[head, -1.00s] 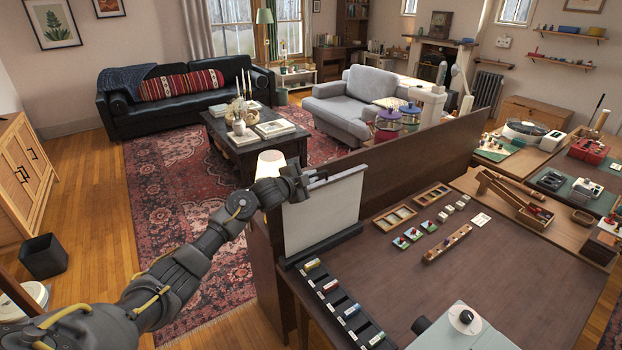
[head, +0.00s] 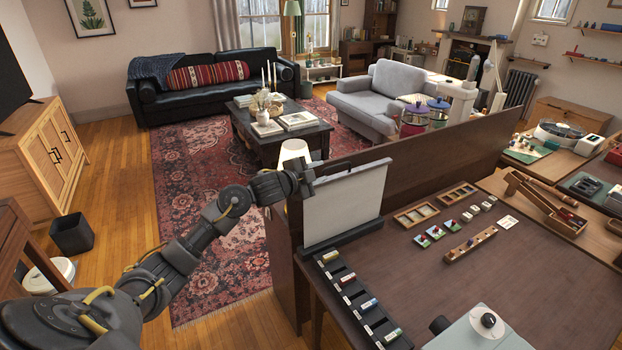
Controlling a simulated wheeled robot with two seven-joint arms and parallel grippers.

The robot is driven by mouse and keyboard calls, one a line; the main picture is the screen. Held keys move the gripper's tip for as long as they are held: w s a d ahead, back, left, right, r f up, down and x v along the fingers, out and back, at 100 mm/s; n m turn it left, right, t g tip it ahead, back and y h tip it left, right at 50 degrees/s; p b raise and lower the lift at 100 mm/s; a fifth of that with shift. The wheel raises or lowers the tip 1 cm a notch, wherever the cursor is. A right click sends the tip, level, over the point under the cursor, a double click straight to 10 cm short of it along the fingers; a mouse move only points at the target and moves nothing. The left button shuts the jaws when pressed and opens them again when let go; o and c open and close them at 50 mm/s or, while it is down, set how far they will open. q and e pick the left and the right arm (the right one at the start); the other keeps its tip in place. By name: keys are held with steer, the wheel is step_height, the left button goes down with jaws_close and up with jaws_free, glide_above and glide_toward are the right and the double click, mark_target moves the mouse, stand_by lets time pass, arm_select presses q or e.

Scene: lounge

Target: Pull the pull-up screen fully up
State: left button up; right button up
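The pull-up screen (head: 345,205) is a pale sheet standing upright out of a long dark base (head: 342,240) at the left end of the brown table. My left gripper (head: 312,174) is at the top left corner of the sheet, close to the top bar. I cannot tell whether it touches the bar, and its fingers are too small and dark to show whether they are open or shut. My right gripper is not in view.
A dark rack with several small coloured items (head: 355,300) lies in front of the base. A brown partition (head: 440,140) runs behind the table (head: 430,270). A lamp (head: 293,152) shows behind my gripper. The table's middle is largely clear.

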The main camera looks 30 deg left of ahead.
arm_select(q)
steer(key=v, duration=0.3)
steer(key=shift+s+r, duration=0.1)
steer(key=shift+s, duration=0.1)
stand_by(0.3)
